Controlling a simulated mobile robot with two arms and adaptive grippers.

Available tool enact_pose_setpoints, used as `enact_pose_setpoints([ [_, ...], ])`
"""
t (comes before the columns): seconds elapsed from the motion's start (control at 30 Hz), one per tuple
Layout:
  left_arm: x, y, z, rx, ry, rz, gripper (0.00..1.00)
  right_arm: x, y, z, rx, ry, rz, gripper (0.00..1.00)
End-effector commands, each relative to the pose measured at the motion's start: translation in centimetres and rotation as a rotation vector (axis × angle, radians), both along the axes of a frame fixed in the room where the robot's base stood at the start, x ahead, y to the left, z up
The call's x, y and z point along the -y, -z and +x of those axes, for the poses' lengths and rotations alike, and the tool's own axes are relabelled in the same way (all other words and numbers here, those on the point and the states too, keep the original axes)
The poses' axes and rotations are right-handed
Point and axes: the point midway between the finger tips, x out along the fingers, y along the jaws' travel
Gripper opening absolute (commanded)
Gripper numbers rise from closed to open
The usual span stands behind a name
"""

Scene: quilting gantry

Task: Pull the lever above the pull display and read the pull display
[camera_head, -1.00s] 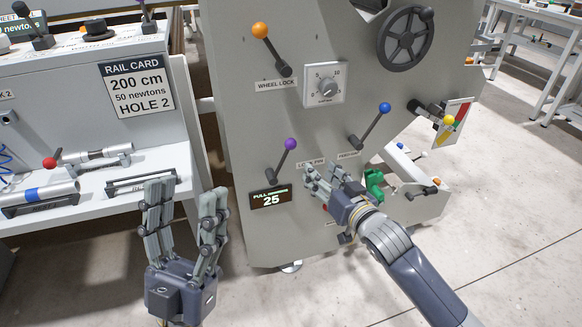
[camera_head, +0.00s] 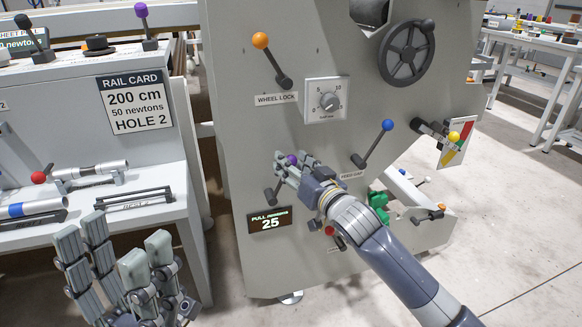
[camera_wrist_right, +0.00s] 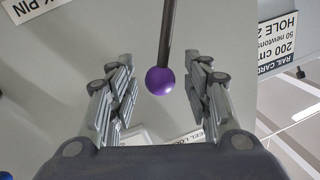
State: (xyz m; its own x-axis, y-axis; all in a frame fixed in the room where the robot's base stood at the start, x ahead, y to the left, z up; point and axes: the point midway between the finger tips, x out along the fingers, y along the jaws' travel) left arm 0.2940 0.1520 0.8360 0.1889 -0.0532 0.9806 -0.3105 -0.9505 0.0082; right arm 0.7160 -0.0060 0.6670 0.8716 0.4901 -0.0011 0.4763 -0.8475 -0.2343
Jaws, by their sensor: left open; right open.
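The pull display (camera_head: 270,221) on the grey machine panel reads 25. Above it is the lever with a purple knob (camera_head: 292,160) and a dark base (camera_head: 272,196); part of its rod is hidden behind my right gripper. In the right wrist view the purple knob (camera_wrist_right: 160,81) and its rod sit between the two spread fingers, touching neither as far as I can see. My right gripper (camera_head: 284,168) is open around the knob. My left gripper (camera_head: 125,250) is open and empty at the lower left, in front of the white bench.
A rail card (camera_head: 137,101) reads 200 cm, 50 newtons, hole 2.

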Motion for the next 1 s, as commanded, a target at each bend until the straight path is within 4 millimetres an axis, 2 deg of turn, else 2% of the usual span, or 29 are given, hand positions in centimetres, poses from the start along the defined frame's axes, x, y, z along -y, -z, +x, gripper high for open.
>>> enact_pose_setpoints([
  [0.13,0.04,0.21,0.07,0.005,0.0,0.002,0.54,-0.46,0.0,0.84,0.001,0.0,0.0,0.46],
  [0.47,0.07,0.21,0.15,0.001,0.001,0.003,0.54,-0.6,-0.05,1.03,0.002,-0.001,0.0,0.46],
  [0.67,0.06,0.16,0.13,0.003,0.001,0.002,0.54,-0.58,-0.05,1.03,0.001,0.0,0.0,0.03],
  [0.7,0.06,0.15,0.12,0.004,0.001,0.002,0.54,-0.57,-0.05,1.02,0.001,0.0,0.0,0.0],
  [1.0,0.01,-0.14,0.0,0.01,0.0,0.0,0.54,-0.65,-0.14,0.99,0.003,0.0,-0.007,0.0],
])
